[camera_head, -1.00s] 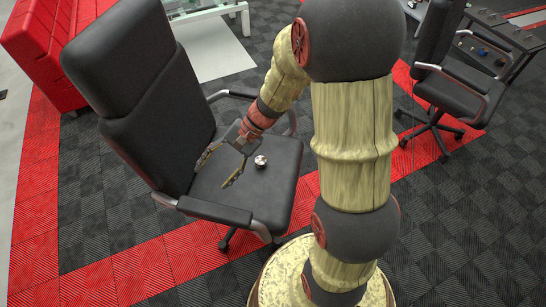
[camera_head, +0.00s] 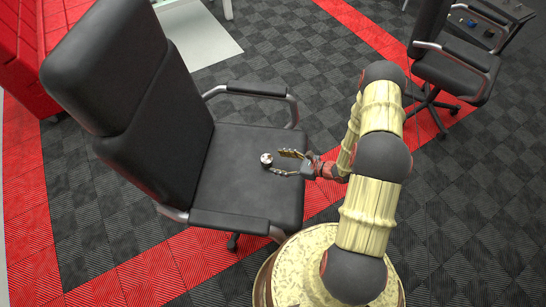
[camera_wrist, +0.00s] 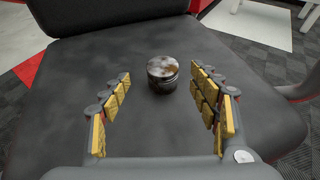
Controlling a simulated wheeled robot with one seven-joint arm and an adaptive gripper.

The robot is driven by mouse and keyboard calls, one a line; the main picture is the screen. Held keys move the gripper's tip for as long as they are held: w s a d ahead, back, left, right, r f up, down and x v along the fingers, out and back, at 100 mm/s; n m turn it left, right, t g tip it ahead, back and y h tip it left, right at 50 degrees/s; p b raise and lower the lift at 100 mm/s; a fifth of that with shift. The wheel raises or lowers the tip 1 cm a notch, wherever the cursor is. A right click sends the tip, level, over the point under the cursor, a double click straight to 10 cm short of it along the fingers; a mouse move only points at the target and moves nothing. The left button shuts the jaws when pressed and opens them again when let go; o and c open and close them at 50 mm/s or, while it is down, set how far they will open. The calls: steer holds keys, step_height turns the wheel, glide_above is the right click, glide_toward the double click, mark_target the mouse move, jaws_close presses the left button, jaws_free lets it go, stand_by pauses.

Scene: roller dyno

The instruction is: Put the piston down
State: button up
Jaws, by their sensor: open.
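The piston (camera_head: 266,159) is a small silvery metal cylinder standing upright on the black seat of an office chair (camera_head: 235,190). In the wrist view the piston (camera_wrist: 162,73) has a shiny, brown-stained top and stands just beyond the fingertips, roughly midway between them. My gripper (camera_head: 281,162) is open and low over the seat, to the right of the piston, its fingers pointing left at it. In the wrist view the yellow-padded fingers (camera_wrist: 161,84) are spread wide on both sides, and I see neither touching the piston.
The chair's backrest (camera_head: 130,100) rises on the left. Its armrests flank the seat, the far one (camera_head: 256,90) behind and the near one (camera_head: 235,220) in front. A second black chair (camera_head: 450,65) stands at the upper right. The seat around the piston is clear.

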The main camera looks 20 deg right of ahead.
mark_target(270, 160)
steer(key=shift+f, duration=0.3)
steer(key=shift+w+a+f, duration=0.2)
steer(key=shift+w, duration=0.1)
steer(key=b+x, duration=0.3)
steer(key=x, duration=0.3)
steer(key=shift+w+a+f, duration=0.1)
steer(key=shift+w+a, duration=0.05)
steer(key=shift+w, duration=0.25)
steer(key=shift+c, duration=1.1)
steer(key=c, duration=1.3)
